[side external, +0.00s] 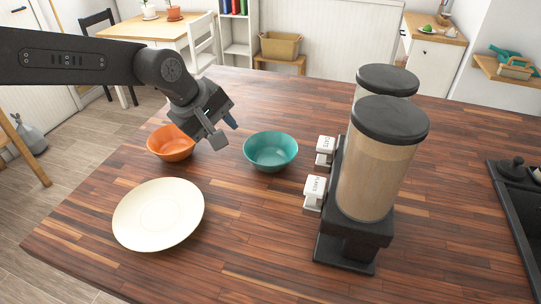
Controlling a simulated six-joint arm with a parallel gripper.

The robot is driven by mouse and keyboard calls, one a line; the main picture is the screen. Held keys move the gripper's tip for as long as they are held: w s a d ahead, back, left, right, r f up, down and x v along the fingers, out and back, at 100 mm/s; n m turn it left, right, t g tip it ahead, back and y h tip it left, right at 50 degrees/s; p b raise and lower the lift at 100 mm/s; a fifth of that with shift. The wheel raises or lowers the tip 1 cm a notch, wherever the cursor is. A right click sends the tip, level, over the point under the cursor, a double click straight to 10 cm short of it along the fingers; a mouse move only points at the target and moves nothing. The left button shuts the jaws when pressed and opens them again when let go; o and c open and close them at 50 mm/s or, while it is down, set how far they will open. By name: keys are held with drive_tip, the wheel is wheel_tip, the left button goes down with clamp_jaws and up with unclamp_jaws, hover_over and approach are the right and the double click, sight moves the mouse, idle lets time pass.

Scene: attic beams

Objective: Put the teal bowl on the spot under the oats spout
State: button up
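The teal bowl (271,151) stands upright and looks empty on the wooden counter, left of the dispenser. The oats spout (325,146) appears to be the farther of two white spouts on the dispenser (346,245); its small label is hard to read. The bowl is to the left of this spout, apart from it. No marked spot shows under the spout. My gripper (223,130) is above the counter, between the orange bowl and the teal bowl, tilted downward. Its fingers look apart with nothing between them.
An orange bowl (171,143) sits partly behind my gripper. A cream plate (159,213) lies at front left. The nearer white spout (315,190) seems labelled flakes. Two tall dark-lidded canisters (376,170) top the dispenser. A black sink (518,205) is at far right. The front middle counter is clear.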

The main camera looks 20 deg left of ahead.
sight(254, 162)
drive_tip(key=x, duration=0.9)
drive_tip(key=shift+w+d+f, duration=0.1)
drive_tip(key=shift+d, duration=0.35)
drive_tip(key=shift+x, duration=2.7)
clamp_jaws()
